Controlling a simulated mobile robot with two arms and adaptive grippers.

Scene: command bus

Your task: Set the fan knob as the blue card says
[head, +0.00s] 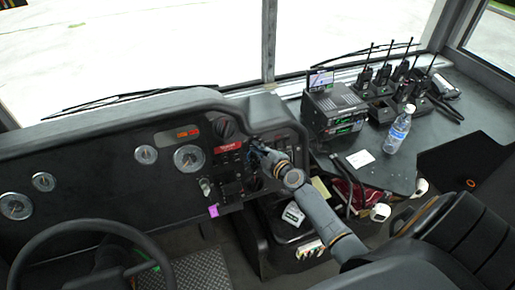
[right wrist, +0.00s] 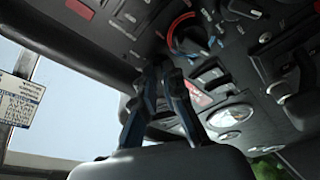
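My right gripper (head: 258,152) reaches in from the lower right to the dashboard's right part. In the right wrist view its two fingers (right wrist: 164,72) lean together at the tips, with nothing visible between them. A round dark knob with a red and blue arc (right wrist: 186,35) is just past the tips, apart from them as far as I can tell. I cannot tell which is the fan knob. A small bluish-purple card (head: 320,80) stands on the radio box; its text is unreadable.
The radio box (head: 334,112), several walkie-talkies (head: 383,75) and a water bottle (head: 398,130) stand on the right counter. A white card (head: 360,158) lies there too. The steering wheel (head: 95,228) is at lower left. Switches surround the gripper closely.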

